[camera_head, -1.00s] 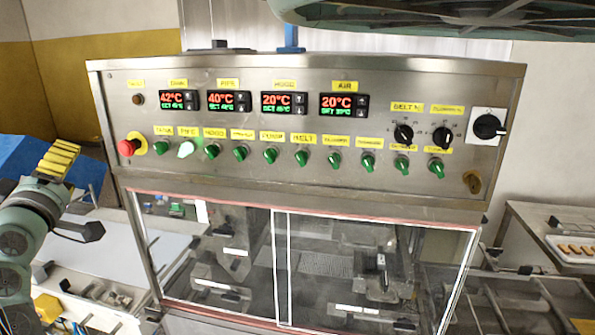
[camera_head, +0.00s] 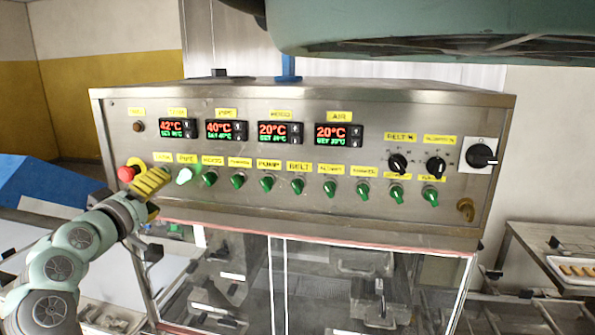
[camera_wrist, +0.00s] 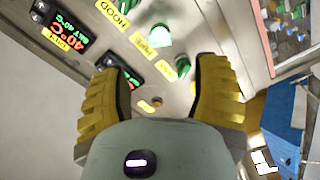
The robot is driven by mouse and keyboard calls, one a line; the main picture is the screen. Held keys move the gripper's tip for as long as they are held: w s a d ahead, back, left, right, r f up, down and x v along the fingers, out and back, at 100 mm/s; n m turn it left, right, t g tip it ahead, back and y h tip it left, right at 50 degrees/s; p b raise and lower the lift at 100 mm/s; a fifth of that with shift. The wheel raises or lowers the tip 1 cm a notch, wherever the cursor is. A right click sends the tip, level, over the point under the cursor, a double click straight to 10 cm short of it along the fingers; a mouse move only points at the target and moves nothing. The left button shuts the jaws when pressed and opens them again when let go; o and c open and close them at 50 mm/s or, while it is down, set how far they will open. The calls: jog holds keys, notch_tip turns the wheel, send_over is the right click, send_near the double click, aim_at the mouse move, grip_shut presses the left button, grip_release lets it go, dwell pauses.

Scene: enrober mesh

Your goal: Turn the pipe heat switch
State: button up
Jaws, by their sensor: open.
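The pipe heat switch (camera_head: 184,176) is a pale, glowing green knob under the PIPE label, second from the left in the panel's lower row. It also shows lit in the wrist view (camera_wrist: 160,35), beyond the fingertips. My gripper (camera_head: 152,182), with yellow ribbed fingers, is at the panel's lower left, just left of the pipe switch, and covers the tank switch in the head view. In the wrist view my gripper (camera_wrist: 160,66) is open and empty. An unlit green knob (camera_wrist: 182,67), the tank switch, lies between the fingers, near the right one.
The red emergency stop (camera_head: 127,173) is close left of my gripper. The green hood switch (camera_head: 209,178) is close right of the pipe switch, with several more knobs beyond. The pipe display (camera_head: 220,130) reads 40°C. Glass doors (camera_head: 330,285) lie below the panel.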

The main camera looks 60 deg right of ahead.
aim_at(180, 178)
jog(key=p+x, duration=0.3)
jog(key=x, duration=0.4)
jog(key=shift+s+r, duration=0.15)
jog(key=shift+p+x, duration=0.65)
jog(key=shift+x, duration=0.5)
jog(key=shift+a, duration=0.1)
grip_shut()
